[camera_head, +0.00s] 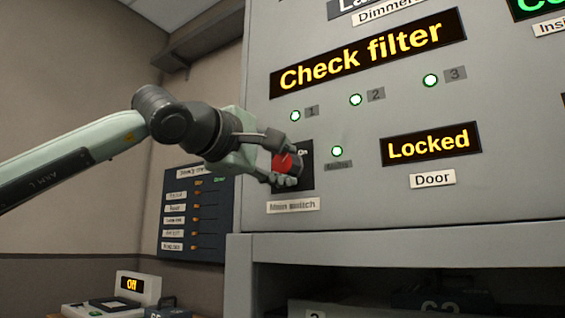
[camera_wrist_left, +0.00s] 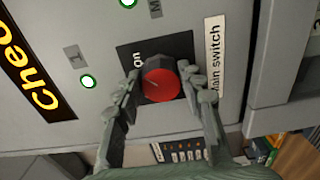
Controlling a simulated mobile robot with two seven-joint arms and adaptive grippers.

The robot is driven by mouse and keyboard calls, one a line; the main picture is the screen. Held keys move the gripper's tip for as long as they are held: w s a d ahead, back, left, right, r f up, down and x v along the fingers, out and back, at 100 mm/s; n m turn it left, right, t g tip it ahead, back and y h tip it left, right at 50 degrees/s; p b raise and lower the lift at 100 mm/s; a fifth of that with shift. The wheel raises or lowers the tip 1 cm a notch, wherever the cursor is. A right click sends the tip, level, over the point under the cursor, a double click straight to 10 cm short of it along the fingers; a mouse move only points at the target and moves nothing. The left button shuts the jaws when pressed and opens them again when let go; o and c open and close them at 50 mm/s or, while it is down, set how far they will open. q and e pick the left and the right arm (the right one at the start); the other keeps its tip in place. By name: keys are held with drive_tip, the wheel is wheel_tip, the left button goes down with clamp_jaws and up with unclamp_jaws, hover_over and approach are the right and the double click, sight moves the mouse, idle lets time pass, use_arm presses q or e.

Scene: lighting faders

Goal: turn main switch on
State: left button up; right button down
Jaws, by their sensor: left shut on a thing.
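The main switch is a red round knob (camera_head: 281,162) on a black plate (camera_head: 306,176), low on the left side of the grey cabinet front. A "Main switch" label (camera_head: 292,206) is under it. My left gripper (camera_head: 290,163) is at the plate with one finger above and one below the knob. In the left wrist view the red knob (camera_wrist_left: 161,86) sits between the two fingers (camera_wrist_left: 160,76), which are shut on it. Part of an "On" mark shows on the plate; the "Off" mark is not visible. My right gripper is not in view.
Green lamps 1 (camera_head: 295,116), 2 (camera_head: 355,99) and 3 (camera_head: 430,80) are lit, as is another lamp (camera_head: 337,151) right of the switch. Displays read "Check filter" (camera_head: 370,52) and "Locked" (camera_head: 431,144). A dark slider panel (camera_head: 195,215) hangs behind at left.

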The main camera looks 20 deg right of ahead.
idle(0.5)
use_arm(q)
drive_tip(key=o, duration=1.2)
drive_tip(key=shift+c, duration=0.2)
drive_tip(key=shift+s+a, duration=0.15)
drive_tip(key=shift+a, duration=0.05)
drive_tip(key=v, duration=1.1)
drive_tip(key=shift+s+a, duration=0.2)
drive_tip(key=shift+f, duration=0.1)
